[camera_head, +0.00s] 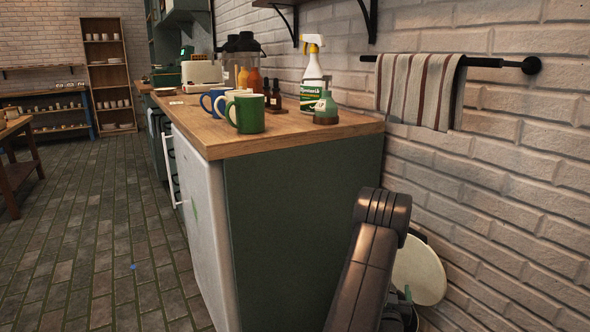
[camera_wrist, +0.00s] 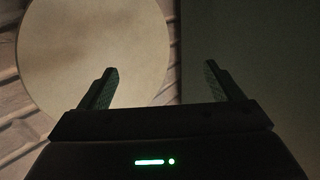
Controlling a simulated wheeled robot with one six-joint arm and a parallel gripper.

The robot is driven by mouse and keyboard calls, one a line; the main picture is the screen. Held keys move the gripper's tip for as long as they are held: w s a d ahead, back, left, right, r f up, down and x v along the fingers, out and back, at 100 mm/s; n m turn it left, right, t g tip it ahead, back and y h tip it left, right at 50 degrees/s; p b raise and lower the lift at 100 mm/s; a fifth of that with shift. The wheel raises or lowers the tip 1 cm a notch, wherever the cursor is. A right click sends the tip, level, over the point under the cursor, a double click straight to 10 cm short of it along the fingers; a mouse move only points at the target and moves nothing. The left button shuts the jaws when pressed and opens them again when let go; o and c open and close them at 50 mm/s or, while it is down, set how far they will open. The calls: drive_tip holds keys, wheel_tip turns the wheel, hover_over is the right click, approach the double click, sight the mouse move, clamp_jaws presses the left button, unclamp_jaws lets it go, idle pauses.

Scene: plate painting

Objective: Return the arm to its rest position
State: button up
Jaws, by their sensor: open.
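My arm reaches down in the lower right of the head view, beside the end of the green counter. My gripper (camera_wrist: 160,82) shows in the wrist view with its two fingers spread apart and nothing between them. A round pale disc (camera_wrist: 92,50) lies beyond the left finger in the wrist view. A pale disc (camera_head: 420,272) also shows behind my arm in the head view, against the brick wall. My arm hides part of it.
The wooden countertop (camera_head: 290,137) holds a green mug (camera_head: 249,115), a blue mug (camera_head: 212,100), a spray bottle (camera_head: 312,80) and other bottles. A striped towel (camera_head: 418,90) hangs on a wall rail (camera_head: 497,62). The tiled floor (camera_head: 95,235) at left is open.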

drive_tip(key=shift+r, duration=1.1)
